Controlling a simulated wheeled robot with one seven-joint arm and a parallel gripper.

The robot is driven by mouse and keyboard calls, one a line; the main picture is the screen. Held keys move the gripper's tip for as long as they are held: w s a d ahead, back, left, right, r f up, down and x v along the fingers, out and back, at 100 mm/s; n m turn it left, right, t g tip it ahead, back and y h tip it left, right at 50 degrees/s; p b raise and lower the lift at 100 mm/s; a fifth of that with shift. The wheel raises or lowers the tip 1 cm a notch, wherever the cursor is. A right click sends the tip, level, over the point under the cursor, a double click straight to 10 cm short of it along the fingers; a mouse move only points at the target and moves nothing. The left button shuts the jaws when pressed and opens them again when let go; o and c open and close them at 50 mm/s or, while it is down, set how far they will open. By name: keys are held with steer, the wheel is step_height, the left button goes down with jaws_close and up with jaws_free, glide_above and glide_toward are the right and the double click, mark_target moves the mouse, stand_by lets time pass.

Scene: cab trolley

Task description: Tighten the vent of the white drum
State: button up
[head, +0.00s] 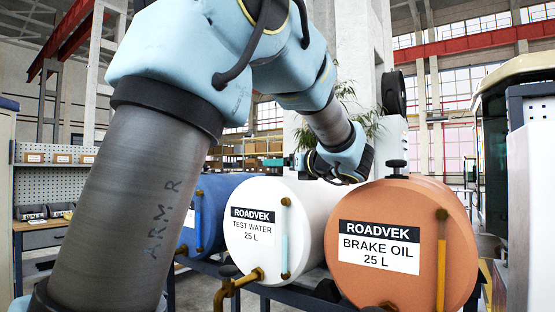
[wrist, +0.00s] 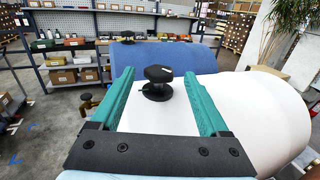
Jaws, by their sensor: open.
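The white drum (head: 250,262), labelled TEST WATER 25 L, lies on its side between a blue drum and an orange-brown drum. In the wrist view its white top (wrist: 262,105) fills the middle and right. Its vent is a black knob (wrist: 157,74) on a short stem with a wider black base. My gripper (wrist: 158,77) is open, with one green finger left of the vent and the other right of it. A gap shows on both sides, and neither finger visibly touches the knob. In the head view the vent cannot be made out behind my wrist.
The blue drum (head: 216,192) stands left of the white one, and the brake oil drum (head: 455,205), with its own black knob (head: 397,164), stands right. A brass tap (head: 240,283) sticks out in front. Shelves with boxes (wrist: 60,76) stand beyond; a plant (wrist: 288,25) is at right.

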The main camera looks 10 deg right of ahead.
steer(key=shift+x, duration=1.15)
jaws_close()
